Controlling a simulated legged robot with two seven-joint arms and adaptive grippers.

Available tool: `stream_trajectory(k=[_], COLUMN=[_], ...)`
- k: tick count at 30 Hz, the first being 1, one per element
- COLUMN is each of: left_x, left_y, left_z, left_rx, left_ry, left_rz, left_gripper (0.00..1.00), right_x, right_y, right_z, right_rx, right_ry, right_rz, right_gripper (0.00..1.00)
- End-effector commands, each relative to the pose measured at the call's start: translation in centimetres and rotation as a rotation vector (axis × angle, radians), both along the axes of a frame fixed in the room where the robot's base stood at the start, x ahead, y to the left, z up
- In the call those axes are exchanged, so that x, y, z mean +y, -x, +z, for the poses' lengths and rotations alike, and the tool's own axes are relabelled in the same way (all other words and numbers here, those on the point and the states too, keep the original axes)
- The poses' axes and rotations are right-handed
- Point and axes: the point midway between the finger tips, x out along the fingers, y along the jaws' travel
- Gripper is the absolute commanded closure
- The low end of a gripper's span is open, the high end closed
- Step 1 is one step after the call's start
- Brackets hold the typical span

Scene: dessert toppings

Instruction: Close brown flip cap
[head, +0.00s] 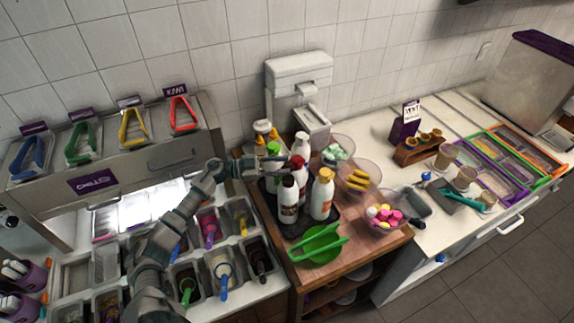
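Several sauce bottles stand together on a dark tray (296,229) on the wooden counter. My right gripper is out of view.
Topping tubs with ladles (221,270) fill the left counter. A white dispenser (298,85) stands behind.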

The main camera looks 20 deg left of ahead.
Motion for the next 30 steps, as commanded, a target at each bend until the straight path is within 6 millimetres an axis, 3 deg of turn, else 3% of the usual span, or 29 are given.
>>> stream_trajectory(k=[6, 13, 26, 30], left_x=[4.5, 7.6, 8.3, 7.4], left_y=[2.6, 4.5, 5.0, 4.7], left_z=[-0.3, -0.4, -0.3, -0.4], left_rx=[0.006, 0.006, 0.003, 0.002], left_ry=[-0.003, -0.001, -0.001, 0.008], left_rz=[0.002, 0.000, -0.001, -0.027], left_gripper=[0.67, 0.67, 0.67, 0.67], right_x=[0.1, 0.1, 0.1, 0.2], right_y=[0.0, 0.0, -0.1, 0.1], right_z=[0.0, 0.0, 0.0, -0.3], right_rx=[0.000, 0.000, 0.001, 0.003], right_ry=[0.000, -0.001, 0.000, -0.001], right_rz=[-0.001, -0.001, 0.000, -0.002], right_gripper=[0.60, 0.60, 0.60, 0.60])
